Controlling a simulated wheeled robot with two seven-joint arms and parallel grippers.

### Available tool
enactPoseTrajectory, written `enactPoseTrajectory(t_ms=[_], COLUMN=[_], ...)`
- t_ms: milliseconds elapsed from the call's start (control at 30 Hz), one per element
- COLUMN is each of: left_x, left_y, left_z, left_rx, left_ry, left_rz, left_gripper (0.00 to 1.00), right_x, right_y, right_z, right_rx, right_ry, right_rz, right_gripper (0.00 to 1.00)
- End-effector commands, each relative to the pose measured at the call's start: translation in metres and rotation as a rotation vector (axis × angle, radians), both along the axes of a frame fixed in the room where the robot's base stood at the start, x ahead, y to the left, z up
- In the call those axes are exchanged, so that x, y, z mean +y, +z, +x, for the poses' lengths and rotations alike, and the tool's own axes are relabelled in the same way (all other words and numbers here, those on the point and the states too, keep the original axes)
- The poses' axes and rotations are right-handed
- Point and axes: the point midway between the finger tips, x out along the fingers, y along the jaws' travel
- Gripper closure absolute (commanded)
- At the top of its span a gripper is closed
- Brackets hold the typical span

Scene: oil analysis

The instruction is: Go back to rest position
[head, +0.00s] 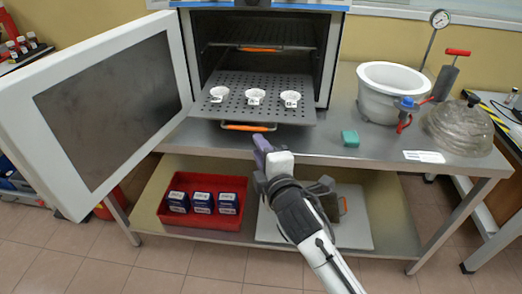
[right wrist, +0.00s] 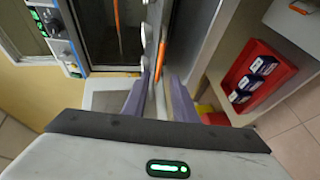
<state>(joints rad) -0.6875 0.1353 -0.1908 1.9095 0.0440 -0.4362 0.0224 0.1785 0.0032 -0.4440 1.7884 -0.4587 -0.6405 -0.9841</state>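My right gripper (head: 262,145) is in front of the work table, just below and in front of the oven's pulled-out perforated shelf (head: 232,102). In the right wrist view its two purple fingers (right wrist: 159,85) stand apart with nothing held between them. An orange handle (head: 248,127) is on the shelf's front edge, apart from the fingers in the head view. Three small white cups (head: 256,96) stand in a row on the shelf. The oven (head: 330,55) is open, with its door (head: 110,100) swung out to the left. My left gripper is not in view.
A white pot (head: 390,88), a glass dome (head: 459,128) and a green block (head: 350,138) are on the steel table (head: 320,135). A red tray (head: 205,222) with blue boxes sits on the lower shelf. The floor in front is clear.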

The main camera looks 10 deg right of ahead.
Motion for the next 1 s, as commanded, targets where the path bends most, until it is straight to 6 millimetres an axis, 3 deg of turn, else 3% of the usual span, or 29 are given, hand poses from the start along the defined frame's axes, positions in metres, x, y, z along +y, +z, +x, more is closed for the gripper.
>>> enactPoseTrajectory(t_ms=[567,667,767,833,1000], left_x=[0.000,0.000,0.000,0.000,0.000], left_y=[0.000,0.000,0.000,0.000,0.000], left_z=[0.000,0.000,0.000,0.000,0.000], left_rx=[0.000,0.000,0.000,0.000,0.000], left_ry=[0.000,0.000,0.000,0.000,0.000], left_rz=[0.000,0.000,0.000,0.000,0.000], left_gripper=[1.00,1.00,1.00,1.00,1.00], right_x=[-0.001,-0.003,-0.010,-0.018,-0.045], right_y=[0.002,-0.009,-0.042,-0.079,-0.177], right_z=[-0.008,-0.013,-0.029,-0.050,-0.132], right_rx=[0.000,0.022,0.097,0.181,0.428], right_ry=[0.001,-0.003,-0.021,-0.049,-0.192], right_rz=[0.001,0.028,0.127,0.246,0.626], right_gripper=[0.74,0.74,0.74,0.74,0.74])
